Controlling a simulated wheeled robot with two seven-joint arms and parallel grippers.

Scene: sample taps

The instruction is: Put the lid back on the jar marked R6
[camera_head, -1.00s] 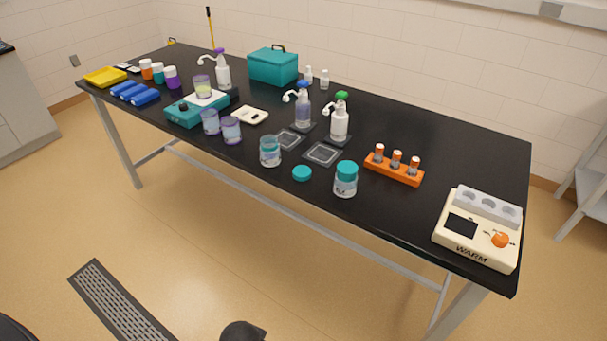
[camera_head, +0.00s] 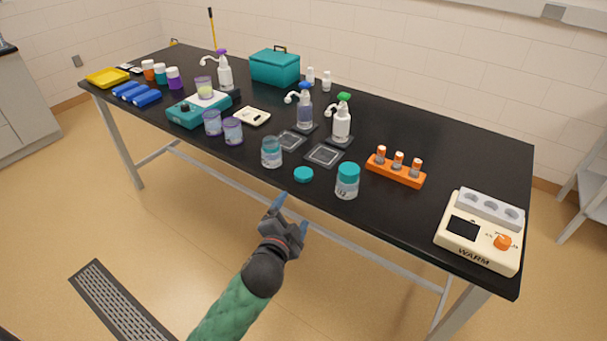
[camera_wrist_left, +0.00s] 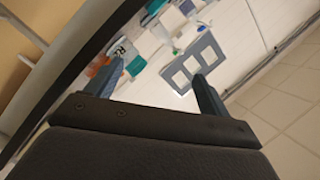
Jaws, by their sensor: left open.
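A teal lid (camera_head: 303,175) lies flat on the black bench near its front edge in the head view. An open clear jar (camera_head: 271,154) with a teal band stands just left of it. A second jar (camera_head: 347,182) with a teal lid on stands to its right. I cannot read the jar markings, so I cannot tell which is R6. My left gripper (camera_head: 292,214) is open and empty, in front of the bench edge and short of the lid. Its two fingers (camera_wrist_left: 157,70) also show spread in the left wrist view. My right gripper is not in view.
Behind the jars are dark square pads (camera_head: 325,155) and pump bottles (camera_head: 341,122). An orange vial rack (camera_head: 395,170) and a cream warmer (camera_head: 479,236) stand right. Purple-rimmed jars (camera_head: 233,132) stand left. The bench front between the closed jar and warmer is clear.

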